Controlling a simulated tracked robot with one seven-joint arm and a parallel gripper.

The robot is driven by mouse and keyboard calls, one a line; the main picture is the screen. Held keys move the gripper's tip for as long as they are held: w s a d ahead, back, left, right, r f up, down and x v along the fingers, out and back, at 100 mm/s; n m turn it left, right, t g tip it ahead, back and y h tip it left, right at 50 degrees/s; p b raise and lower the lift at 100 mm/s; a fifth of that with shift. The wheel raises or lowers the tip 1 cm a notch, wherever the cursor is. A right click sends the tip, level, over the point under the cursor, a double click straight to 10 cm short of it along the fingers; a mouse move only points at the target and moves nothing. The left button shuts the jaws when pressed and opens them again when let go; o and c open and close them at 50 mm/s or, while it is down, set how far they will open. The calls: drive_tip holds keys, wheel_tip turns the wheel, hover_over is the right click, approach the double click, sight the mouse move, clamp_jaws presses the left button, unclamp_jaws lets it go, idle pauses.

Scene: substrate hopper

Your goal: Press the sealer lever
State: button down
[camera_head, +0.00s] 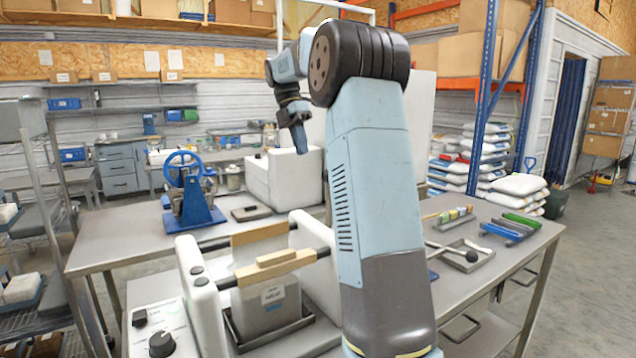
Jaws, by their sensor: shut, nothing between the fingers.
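A white sealer (203,302) stands on the near part of the grey metal table, with dark bars between its two white side housings. A light wooden bar (274,265), which looks like the lever, spans its front, raised above the machine's base. A pale bag (272,298) with a label stands below the bar in a dark tray. My gripper (301,148) is shut and empty. It hangs fingers down, well above and behind the sealer, apart from it. My arm hides part of the sealer's right side.
A control panel (155,330) with a black knob is at the sealer's left. A blue press with a handwheel (191,190) stands behind left, and a white box (284,178) behind my gripper. A tray with a scoop (458,254) and coloured tools (512,228) lie right of my arm.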

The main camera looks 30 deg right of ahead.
drive_tip(key=s+d+f, duration=0.1)
drive_tip(key=s+f, duration=0.6)
drive_tip(key=f, duration=0.1)
drive_tip(key=shift+s+d+f, duration=0.2)
drive_tip(key=shift+d+f, duration=0.15)
drive_tip(key=shift+f, duration=0.05)
